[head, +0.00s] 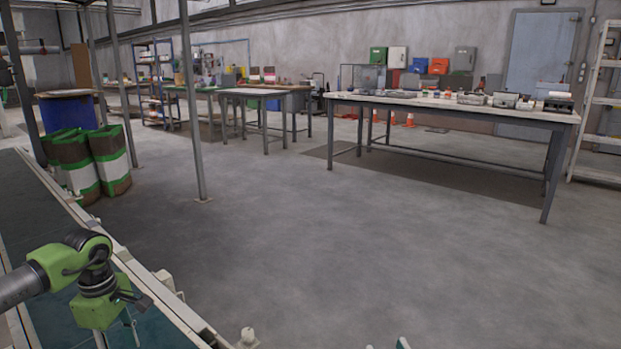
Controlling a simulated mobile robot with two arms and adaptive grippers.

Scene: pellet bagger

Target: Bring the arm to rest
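My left arm comes in from the left over the conveyor (45,235), with green and dark wrist joints. Its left gripper (115,335) points down at the bottom left, and its fingers are mostly cut off by the picture's edge. I cannot tell whether it is open or shut, and I see nothing held. My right gripper does not show clearly. A small teal piece (402,343) peeks in at the bottom edge, and I cannot tell what it is.
The conveyor's pale side rail (130,262) runs beside my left arm. Green-and-white sacks (108,160) stand beyond it, near a thin grey post (193,110). A long workbench (450,104) with tools stands at the back right. The concrete floor between is clear.

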